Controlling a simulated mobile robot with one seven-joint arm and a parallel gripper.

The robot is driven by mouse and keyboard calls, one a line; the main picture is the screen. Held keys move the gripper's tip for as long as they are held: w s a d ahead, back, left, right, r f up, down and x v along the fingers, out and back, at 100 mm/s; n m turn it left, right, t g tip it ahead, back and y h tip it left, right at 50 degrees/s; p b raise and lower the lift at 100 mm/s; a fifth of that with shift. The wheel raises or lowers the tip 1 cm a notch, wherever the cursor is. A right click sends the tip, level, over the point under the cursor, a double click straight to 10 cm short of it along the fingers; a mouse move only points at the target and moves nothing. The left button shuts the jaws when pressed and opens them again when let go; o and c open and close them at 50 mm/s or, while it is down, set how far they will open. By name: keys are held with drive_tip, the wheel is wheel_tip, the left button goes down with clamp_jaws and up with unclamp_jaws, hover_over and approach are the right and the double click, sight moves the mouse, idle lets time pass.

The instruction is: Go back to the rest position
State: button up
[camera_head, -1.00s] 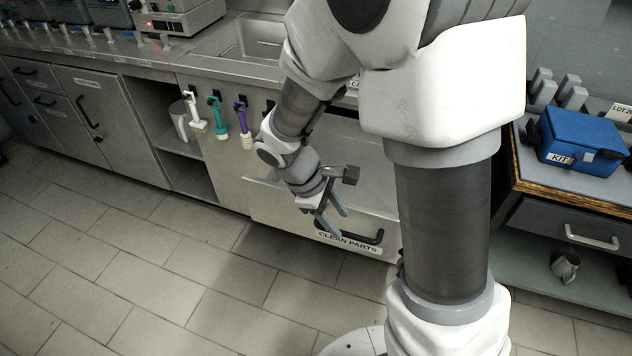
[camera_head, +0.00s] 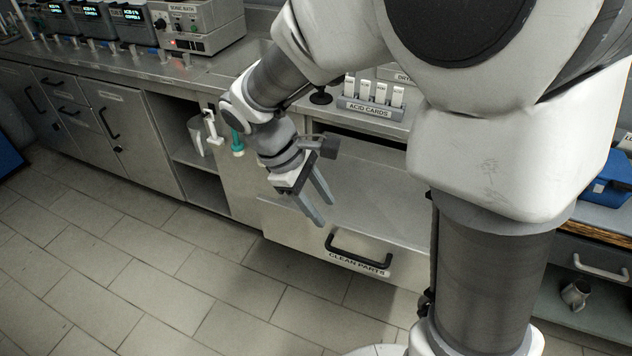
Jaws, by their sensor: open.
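My gripper (camera_head: 318,208) is in the middle of the view, in front of the counter. Its two grey fingers are apart and point down and to the right, with nothing between them. It is in the air to the upper left of the black handle (camera_head: 357,250) of the drawer labelled "CLEAN PARTS" (camera_head: 310,237). The drawer stands pulled out from the counter, and the part of its inside that shows looks empty. The fingers appear apart from the handle. My arm hides part of the counter and sink.
The counter carries a sonic bath (camera_head: 197,22), several control units and a holder of acid cards (camera_head: 370,107). A white brush (camera_head: 213,127) and a teal brush (camera_head: 237,142) hang on its front. A blue kit box (camera_head: 607,190) is at right. The tiled floor (camera_head: 150,260) at left is clear.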

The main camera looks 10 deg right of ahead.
drive_tip(key=s+d+r+m+t+y+p, duration=0.1)
drive_tip(key=s+d+r+m+t+p, duration=0.1)
drive_tip(key=r, duration=0.4)
drive_tip(key=s+d+r+m+t+y+p, duration=0.2)
drive_tip(key=s+d+r+m+p, duration=0.1)
drive_tip(key=s+r+m, duration=0.2)
drive_tip(key=s+d+r+m+t+y+p, duration=0.2)
drive_tip(key=s+r+m, duration=0.2)
drive_tip(key=r, duration=0.4)
drive_tip(key=shift+d+r+m+p, duration=0.15)
drive_tip(key=shift+d+m+p, duration=0.15)
drive_tip(key=shift+d+p, duration=0.1)
